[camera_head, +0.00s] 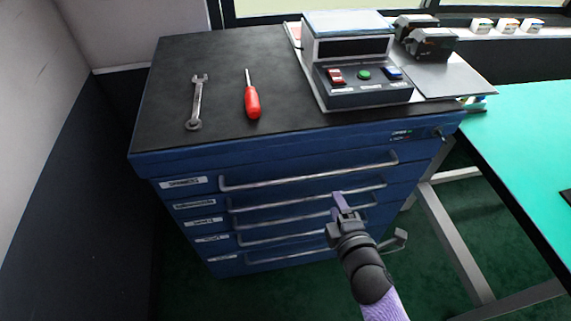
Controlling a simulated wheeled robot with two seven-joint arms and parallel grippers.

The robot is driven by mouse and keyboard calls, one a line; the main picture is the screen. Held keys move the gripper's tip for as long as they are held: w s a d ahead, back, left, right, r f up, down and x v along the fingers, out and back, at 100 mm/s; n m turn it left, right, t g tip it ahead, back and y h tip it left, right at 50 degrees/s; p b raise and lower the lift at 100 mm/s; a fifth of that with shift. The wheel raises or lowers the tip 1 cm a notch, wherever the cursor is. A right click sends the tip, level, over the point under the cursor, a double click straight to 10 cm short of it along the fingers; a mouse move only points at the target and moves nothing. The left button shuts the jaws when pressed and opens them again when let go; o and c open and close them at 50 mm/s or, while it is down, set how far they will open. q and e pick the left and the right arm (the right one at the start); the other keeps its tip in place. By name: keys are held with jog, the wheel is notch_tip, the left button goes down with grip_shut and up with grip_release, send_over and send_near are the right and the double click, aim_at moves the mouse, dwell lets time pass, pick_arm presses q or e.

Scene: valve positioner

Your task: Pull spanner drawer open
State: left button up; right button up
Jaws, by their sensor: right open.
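The blue tool cabinet (180,157) stands in the middle of the view, with several drawers stacked in its front. The top drawer has a white label (184,183) that seems to read "spanners", though the print is small. Its long silver handle (300,176) runs across the front. The drawers look shut. My right gripper (343,204) is open and empty in front of the cabinet. In the picture it lies below the right part of the top handle, over the lower handles, apart from the top one. My left gripper is out of view.
A spanner (197,103) and a red-handled screwdriver (252,100) lie on the black cabinet top. A device with coloured buttons (362,93) stands at its back right. A green-topped table (530,135) is on the right. Dark green floor (190,293) lies in front.

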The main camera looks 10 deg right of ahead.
aim_at(326, 176)
jog(key=b+x, duration=0.1)
jog(key=x, duration=0.2)
jog(key=b+x, duration=0.1)
jog(key=x, duration=0.2)
jog(key=b+x, duration=0.1)
jog(key=x, duration=0.3)
jog(key=shift+d+r, duration=0.15)
jog(key=shift+r, duration=0.25)
jog(key=shift+c, duration=0.4)
grip_shut()
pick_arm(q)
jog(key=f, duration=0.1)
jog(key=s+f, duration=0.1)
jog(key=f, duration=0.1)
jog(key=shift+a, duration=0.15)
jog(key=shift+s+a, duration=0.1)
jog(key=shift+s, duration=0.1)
